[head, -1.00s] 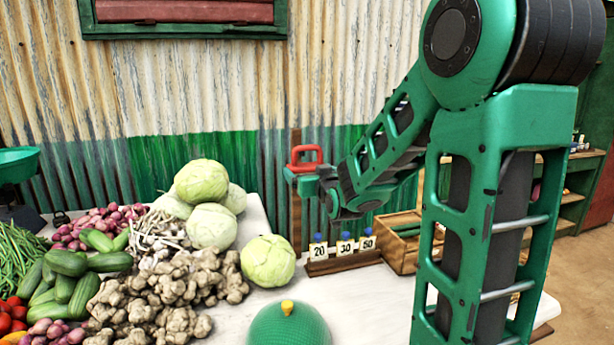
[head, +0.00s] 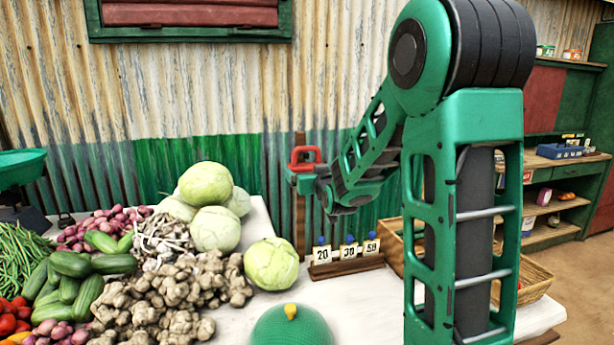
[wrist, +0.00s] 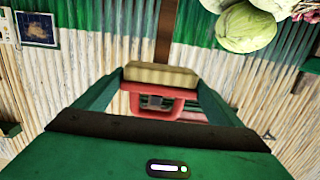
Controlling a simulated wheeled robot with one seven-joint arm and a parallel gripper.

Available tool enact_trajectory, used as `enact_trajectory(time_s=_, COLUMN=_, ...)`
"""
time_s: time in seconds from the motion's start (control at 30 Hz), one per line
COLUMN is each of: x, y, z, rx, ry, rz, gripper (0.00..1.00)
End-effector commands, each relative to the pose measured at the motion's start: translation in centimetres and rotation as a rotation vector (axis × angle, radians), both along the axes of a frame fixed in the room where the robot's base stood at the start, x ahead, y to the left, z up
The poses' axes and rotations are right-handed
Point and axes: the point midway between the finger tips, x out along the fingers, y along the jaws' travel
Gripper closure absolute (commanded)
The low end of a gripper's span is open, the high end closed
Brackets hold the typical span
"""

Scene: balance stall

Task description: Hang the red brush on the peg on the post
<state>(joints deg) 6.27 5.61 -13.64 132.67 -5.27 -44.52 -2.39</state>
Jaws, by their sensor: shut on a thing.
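The red brush (head: 305,155) is held up in my gripper (head: 304,174), in front of the upper part of the brown wooden post (head: 300,225) in the head view. In the wrist view the brush shows a red frame (wrist: 150,105) and a pale bristle block (wrist: 160,75) between the two green fingers. My gripper (wrist: 161,84) is shut on it. The post (wrist: 166,38) runs behind the brush in the wrist view. I cannot make out the peg, nor whether the brush touches the post.
A number rack (head: 345,262) stands near the post's foot, beside a wooden crate (head: 393,245). Cabbages (head: 271,263) and heaped vegetables cover the table's left. A green dome with a yellow knob (head: 290,330) is in front. Corrugated wall (head: 200,90) stands behind; shelves are at right.

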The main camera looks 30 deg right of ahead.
Motion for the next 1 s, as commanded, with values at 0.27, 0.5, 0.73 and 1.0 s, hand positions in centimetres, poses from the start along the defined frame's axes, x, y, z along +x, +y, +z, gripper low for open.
enact_trajectory(time_s=0.27, x=1.4, y=-0.4, z=-0.1, rx=0.000, ry=-0.001, rz=0.001, gripper=0.39)
enact_trajectory(time_s=0.5, x=2.6, y=-0.7, z=-0.2, rx=0.000, ry=-0.001, rz=0.001, gripper=0.39)
enact_trajectory(time_s=0.73, x=3.4, y=-0.8, z=-0.6, rx=0.000, ry=-0.002, rz=0.001, gripper=0.39)
enact_trajectory(time_s=1.0, x=3.7, y=-0.9, z=-1.0, rx=0.000, ry=-0.002, rz=0.002, gripper=0.39)
